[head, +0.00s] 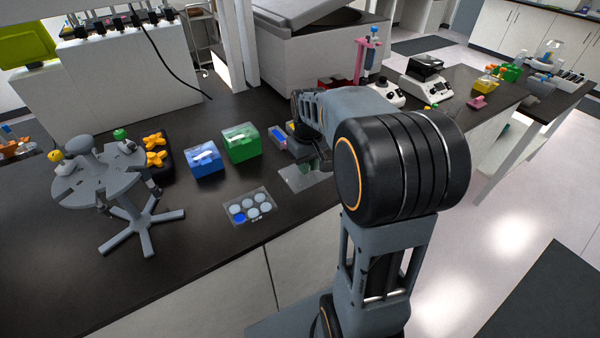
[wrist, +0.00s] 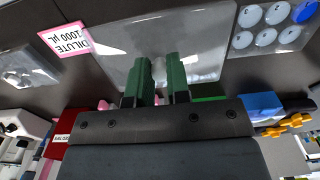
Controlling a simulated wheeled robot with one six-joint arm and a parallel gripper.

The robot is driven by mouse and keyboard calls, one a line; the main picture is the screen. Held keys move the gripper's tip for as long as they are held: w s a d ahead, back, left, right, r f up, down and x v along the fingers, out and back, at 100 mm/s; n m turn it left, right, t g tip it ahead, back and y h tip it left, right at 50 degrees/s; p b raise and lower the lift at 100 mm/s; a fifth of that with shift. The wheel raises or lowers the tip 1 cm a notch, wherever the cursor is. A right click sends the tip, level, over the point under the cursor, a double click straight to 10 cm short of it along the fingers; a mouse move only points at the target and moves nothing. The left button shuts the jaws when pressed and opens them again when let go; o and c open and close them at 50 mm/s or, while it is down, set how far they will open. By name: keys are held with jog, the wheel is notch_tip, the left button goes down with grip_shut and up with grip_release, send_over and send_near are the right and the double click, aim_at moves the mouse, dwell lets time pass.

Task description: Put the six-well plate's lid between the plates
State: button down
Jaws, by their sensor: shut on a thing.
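The clear, flat lid (head: 299,179) is beside the right side of the six-well plate (head: 248,207), which has one blue well. In the wrist view, the lid (wrist: 200,62) spreads out beyond my gripper (wrist: 161,62). The green fingers are shut on a small pale knob on the lid. I cannot tell whether the lid touches the bench. The six-well plate is at the upper right there (wrist: 270,25). Another clear plate (wrist: 28,68) is at the left, beyond a pink "DILUTE 1000 µL" label (wrist: 66,40). My arm hides that side in the head view.
A blue box (head: 205,163) and a green box (head: 241,144) stand behind the six-well plate. A grey tube stand (head: 100,180) and orange pieces (head: 155,150) are to the left. The black bench (head: 200,232) is bare left of the plate.

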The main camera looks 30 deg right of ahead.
aim_at(301, 175)
jog(key=w+f, duration=0.1)
jog(key=f, duration=0.1)
jog(key=w+f, duration=0.2)
jog(key=shift+w+a+f, duration=0.1)
jog(key=shift+w+f, duration=0.2)
jog(key=shift+f, duration=0.05)
jog(key=shift+w+f, duration=0.1)
jog(key=shift+f, duration=1.45)
jog(key=shift+f, duration=0.1)
jog(key=c, duration=1.1)
grip_release()
notch_tip(301, 175, up, 12)
jog(key=shift+f, duration=0.15)
jog(key=shift+m+t, duration=0.3)
jog(key=shift+t, duration=0.6)
jog(key=s+a, duration=0.1)
jog(key=s, duration=0.1)
jog(key=s+a+r, duration=0.1)
jog(key=s+a, duration=0.1)
jog(key=s, duration=0.1)
jog(key=s+a+r, duration=0.1)
jog(key=s+a, duration=0.1)
jog(key=shift+s+r, duration=0.15)
jog(key=shift+s, duration=0.05)
jog(key=s+a+f+t, duration=0.2)
jog(key=s+a, duration=0.1)
jog(key=s, duration=0.6)
jog(key=shift+a+f+m, duration=0.4)
